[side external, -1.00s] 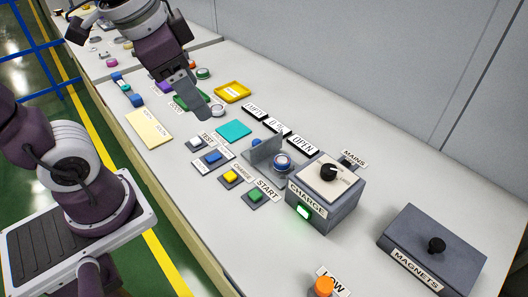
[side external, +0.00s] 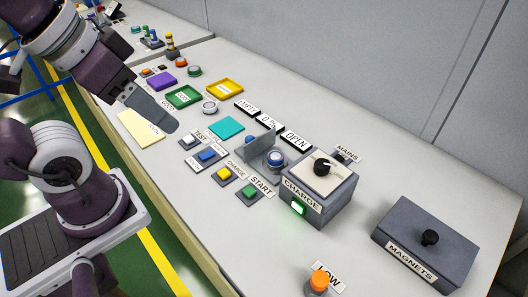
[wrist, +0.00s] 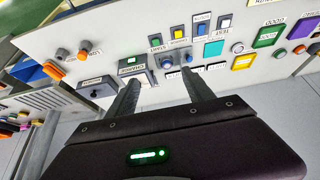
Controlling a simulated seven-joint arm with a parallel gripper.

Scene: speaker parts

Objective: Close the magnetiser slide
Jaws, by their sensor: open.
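The magnetiser slide shows in the side view as an upright grey plate (side external: 262,143) beside a round blue-topped part (side external: 275,158), with another blue part partly hidden behind the plate. A small black display above it reads OPEN (side external: 297,140). In the wrist view the blue-topped part (wrist: 167,63) lies beyond and between my fingers. My gripper (side external: 160,118) is at the left in the side view, above the bench and apart from the slide. In the wrist view my gripper (wrist: 161,78) has its two fingers spread with nothing between them.
The grey CHARGE box (side external: 318,188) with a black knob and lit green lamp stands right of the slide. TEST, CHARGE and START buttons (side external: 249,191) lie in front. A MAGNETS box (side external: 425,245) and an orange LOW knob (side external: 318,281) are farther right. Coloured trays (side external: 225,90) lie behind.

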